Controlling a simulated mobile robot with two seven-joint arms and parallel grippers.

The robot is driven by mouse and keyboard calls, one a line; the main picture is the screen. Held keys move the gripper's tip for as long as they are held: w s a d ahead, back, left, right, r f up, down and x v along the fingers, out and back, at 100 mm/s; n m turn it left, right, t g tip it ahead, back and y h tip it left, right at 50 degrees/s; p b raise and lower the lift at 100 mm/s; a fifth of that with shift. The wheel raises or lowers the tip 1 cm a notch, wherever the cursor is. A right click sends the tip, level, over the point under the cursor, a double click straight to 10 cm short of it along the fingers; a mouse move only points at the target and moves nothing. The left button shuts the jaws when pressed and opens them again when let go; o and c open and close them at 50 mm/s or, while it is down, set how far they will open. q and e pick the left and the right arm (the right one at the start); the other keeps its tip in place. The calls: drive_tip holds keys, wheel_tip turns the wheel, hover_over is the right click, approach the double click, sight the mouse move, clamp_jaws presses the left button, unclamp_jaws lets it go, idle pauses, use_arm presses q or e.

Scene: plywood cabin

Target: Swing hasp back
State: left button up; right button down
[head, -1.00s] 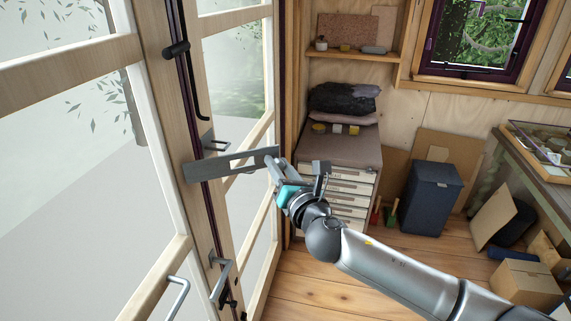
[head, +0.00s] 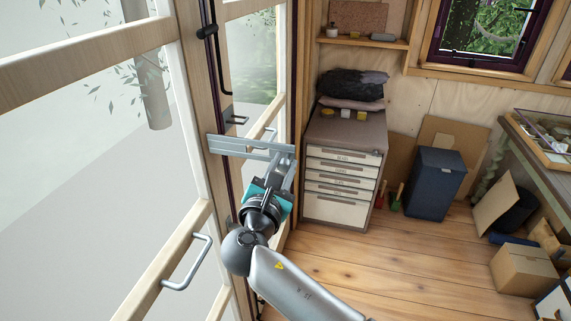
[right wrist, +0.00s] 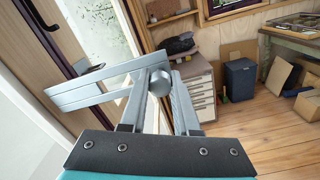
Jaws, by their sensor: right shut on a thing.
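The hasp (head: 235,145) is a long grey slotted metal plate. Its left end meets the wooden door frame edge, and it reaches out to the right. A grey metal staple (head: 237,118) sits just above and behind it on the frame. My right gripper (head: 281,160) is at the hasp's free right end, with its arm coming up from below. In the right wrist view the hasp (right wrist: 85,92) runs left from between the fingertips (right wrist: 160,76), which close around its end by a round grey knob (right wrist: 159,83). The fingers partly cover that end. My left gripper is out of view.
The glazed door with a grey pull handle (head: 190,265) is close at left. A drawer cabinet (head: 341,180) stands behind the gripper. A blue bin (head: 434,184) and cardboard box (head: 524,268) are further right. The plank floor (head: 390,255) between is clear.

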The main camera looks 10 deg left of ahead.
idle(0.4)
drive_tip(key=c, duration=0.6)
unclamp_jaws()
drive_tip(key=shift+c, duration=0.2)
drive_tip(key=shift+s, duration=0.1)
drive_tip(key=shift+s+a+p, duration=0.1)
drive_tip(key=shift+s+p, duration=0.2)
drive_tip(key=s+a+p, duration=0.1)
drive_tip(key=s+p, duration=0.2)
drive_tip(key=s, duration=0.8)
drive_tip(key=shift+s, duration=0.1)
